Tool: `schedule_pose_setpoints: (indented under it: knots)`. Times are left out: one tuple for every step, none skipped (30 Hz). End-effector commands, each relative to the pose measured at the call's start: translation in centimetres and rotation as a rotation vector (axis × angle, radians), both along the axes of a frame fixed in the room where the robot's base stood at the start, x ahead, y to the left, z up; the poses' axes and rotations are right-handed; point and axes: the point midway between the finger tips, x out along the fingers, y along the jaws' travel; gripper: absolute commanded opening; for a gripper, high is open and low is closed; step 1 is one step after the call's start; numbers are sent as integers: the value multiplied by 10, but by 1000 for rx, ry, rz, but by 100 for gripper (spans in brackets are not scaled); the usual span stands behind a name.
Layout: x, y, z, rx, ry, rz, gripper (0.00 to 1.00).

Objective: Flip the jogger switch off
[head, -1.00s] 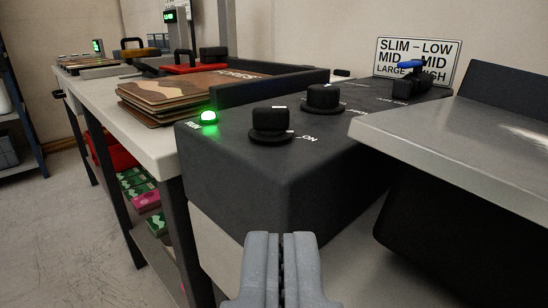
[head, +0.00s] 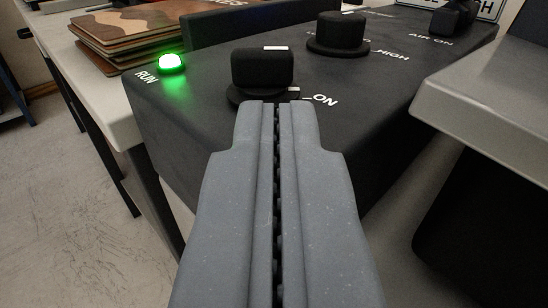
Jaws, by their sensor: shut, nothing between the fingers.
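The jogger switch appears to be the black rotary knob (head: 262,70) at the front of the dark control box (head: 400,155). Its white mark is at the top, and the label "ON" stands to its right. A green lamp (head: 172,63) marked "RUN" glows to the left of the knob. My gripper (head: 276,104) is shut and empty, with its tips at the near edge of the knob in the picture, covering part of its base. I cannot tell whether they touch it.
A second black knob (head: 339,32), with "HIGH" beside it, sits behind to the right. A dark valve (head: 452,17) near "AIR ON" is farther back. A grey metal ledge (head: 490,95) juts in at the right. Brown folders (head: 130,35) lie on the table at left.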

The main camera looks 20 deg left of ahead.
Motion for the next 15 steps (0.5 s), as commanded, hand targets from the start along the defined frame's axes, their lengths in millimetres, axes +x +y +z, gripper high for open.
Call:
schedule_pose_setpoints:
  knots:
    - [3, 2, -2, 0, 2, 0, 0]
    - [5, 3, -3, 0, 2, 0, 0]
    - [8, 4, -2, 1, 0, 0, 0]
    - [11, 5, -2, 2, 0, 0, 0]
    - [13, 6, -1, 3, -1, 0, 0]
    - [15, 7, -2, 2, 1, 0, 0]
    - [17, 8, -2, 1, 2, 0, 0]
    - [19, 9, -2, 1, 3, -1, 0]
    - [22, 10, -1, 1, 0, -1, 0]
    - [24, 11, 0, 2, -1, -1, 0]
    - [26, 12, 0, 2, -2, -1, 0]
    - [28, 13, -1, 2, -1, 0, 0]
    - [29, 14, -2, 1, 0, 0, 0]
    - [31, 14, -3, 0, 2, 0, 0]
    - [33, 15, -3, 0, 3, 0, 0]
